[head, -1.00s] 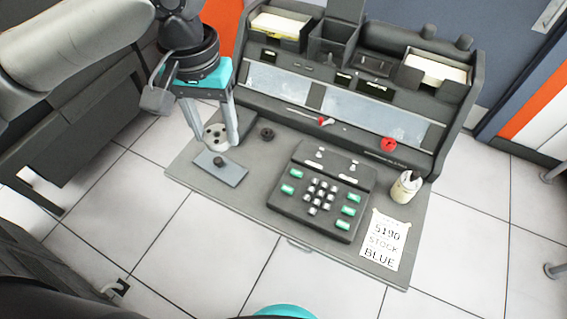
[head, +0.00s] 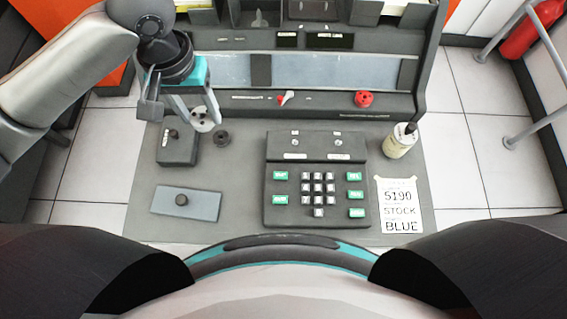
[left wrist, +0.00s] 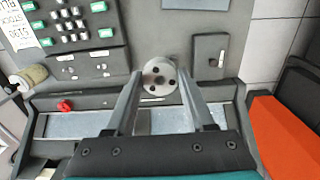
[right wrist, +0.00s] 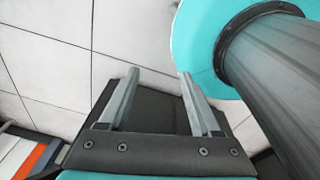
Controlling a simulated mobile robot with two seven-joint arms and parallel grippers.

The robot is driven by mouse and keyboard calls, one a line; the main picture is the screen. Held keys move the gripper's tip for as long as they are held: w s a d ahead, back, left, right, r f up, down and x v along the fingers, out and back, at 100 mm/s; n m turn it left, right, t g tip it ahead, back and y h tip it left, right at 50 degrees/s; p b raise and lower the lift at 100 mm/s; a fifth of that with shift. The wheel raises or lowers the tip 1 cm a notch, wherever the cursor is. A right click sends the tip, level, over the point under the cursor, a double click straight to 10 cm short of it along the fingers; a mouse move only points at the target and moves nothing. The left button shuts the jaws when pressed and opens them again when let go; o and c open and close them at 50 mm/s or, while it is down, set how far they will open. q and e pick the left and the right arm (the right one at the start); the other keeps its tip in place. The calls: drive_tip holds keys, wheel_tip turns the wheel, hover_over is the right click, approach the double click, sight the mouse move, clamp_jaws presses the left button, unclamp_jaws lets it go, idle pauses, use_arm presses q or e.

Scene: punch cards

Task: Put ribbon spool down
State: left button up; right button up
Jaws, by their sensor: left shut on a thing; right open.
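The ribbon spool (head: 203,119) is a pale grey disc with dark holes. My left gripper (head: 201,121) is shut on it, and the spool sits between the fingertips in the left wrist view (left wrist: 159,78). It shows over the desk's left side, between the console and a small dark knob (head: 221,137). Whether it touches the desk is not clear. My right gripper (right wrist: 158,76) is open and empty above the tiled floor, seen only in the right wrist view.
A small lever box (head: 177,147) and a grey plate with a knob (head: 186,204) are on the desk's left. A keypad unit (head: 316,182) stands mid-desk. A cream jar (head: 400,141) and a paper sign (head: 398,206) are at right. The console (head: 320,105) runs along the back.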

use_arm(q)
drive_tip(key=w+d+f+m, duration=0.1)
drive_tip(key=d+f+m, duration=0.1)
drive_tip(key=d+f, duration=0.15)
use_arm(e)
drive_tip(key=shift+o, duration=1.3)
drive_tip(key=s, duration=0.2)
drive_tip(key=shift+s+a+f, duration=0.1)
drive_tip(key=shift+s+f, duration=0.05)
drive_tip(key=shift+s, duration=0.2)
use_arm(q)
drive_tip(key=m+b, duration=0.1)
hover_over(246, 161)
wheel_tip(246, 161, down, 5)
wheel_tip(246, 161, down, 10)
drive_tip(key=b, duration=0.3)
drive_tip(key=shift+a+r, duration=0.1)
drive_tip(key=shift+r, duration=0.1)
drive_tip(key=shift+f+b, duration=0.35)
drive_tip(key=shift+f, duration=0.2)
wheel_tip(246, 161, down, 4)
drive_tip(key=shift+f+b, duration=0.1)
drive_tip(key=shift+b, duration=0.7)
use_arm(e)
wheel_tip(246, 161, down, 6)
drive_tip(key=w, duration=0.1)
drive_tip(key=shift+w+a+f, duration=0.15)
drive_tip(key=shift+a+f, duration=0.05)
drive_tip(key=shift+a, duration=0.15)
